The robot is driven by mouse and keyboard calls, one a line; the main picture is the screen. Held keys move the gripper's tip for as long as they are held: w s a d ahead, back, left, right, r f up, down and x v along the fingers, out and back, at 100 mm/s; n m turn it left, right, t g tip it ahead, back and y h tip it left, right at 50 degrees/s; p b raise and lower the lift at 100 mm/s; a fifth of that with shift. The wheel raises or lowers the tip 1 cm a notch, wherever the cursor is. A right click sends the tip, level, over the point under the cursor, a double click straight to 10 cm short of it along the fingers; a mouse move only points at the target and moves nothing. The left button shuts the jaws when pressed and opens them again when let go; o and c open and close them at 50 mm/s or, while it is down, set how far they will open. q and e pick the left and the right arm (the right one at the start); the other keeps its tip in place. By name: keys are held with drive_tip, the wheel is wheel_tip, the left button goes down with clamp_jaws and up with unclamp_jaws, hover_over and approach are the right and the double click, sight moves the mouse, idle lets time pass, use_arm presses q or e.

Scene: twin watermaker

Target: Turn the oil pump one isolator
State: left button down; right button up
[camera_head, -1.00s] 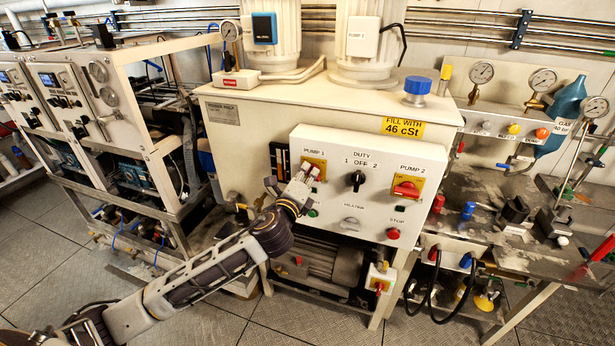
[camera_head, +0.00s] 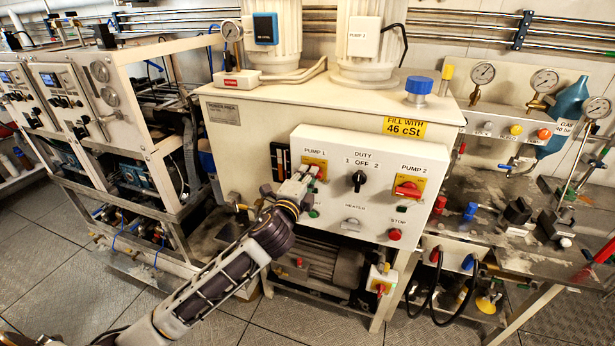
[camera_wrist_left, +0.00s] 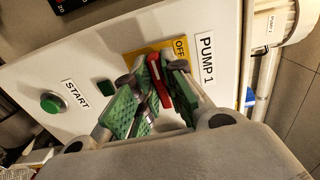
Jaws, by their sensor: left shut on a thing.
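The pump 1 isolator has a red handle (camera_wrist_left: 158,84) on a yellow plate (camera_wrist_left: 135,60), with OFF lettering beside it, in the left wrist view. In the head view its yellow plate (camera_head: 318,163) shows at the upper left of the white control panel, under the PUMP 1 label, and my gripper covers the handle. My left gripper (camera_head: 304,176) is at this isolator. In the left wrist view the green-padded fingers of my left gripper (camera_wrist_left: 158,88) are closed on the red handle, one on each side. My right gripper is in neither view.
The DUTY switch (camera_head: 359,181) and the pump 2 isolator (camera_head: 407,189) sit to the right on the same panel. The green START button (camera_wrist_left: 53,102) is beside the gripper. A motor (camera_head: 325,265) is below the panel. Open floor (camera_head: 270,325) lies in front.

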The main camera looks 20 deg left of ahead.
use_arm(q)
drive_tip(key=shift+f, duration=0.1)
drive_tip(key=c, duration=1.5)
unclamp_jaws()
drive_tip(key=shift+s, duration=0.15)
drive_tip(key=shift+s+a, duration=0.15)
drive_tip(key=shift+s, duration=2.8)
drive_tip(key=shift+s+a, duration=0.1)
drive_tip(key=shift+s, duration=2.8)
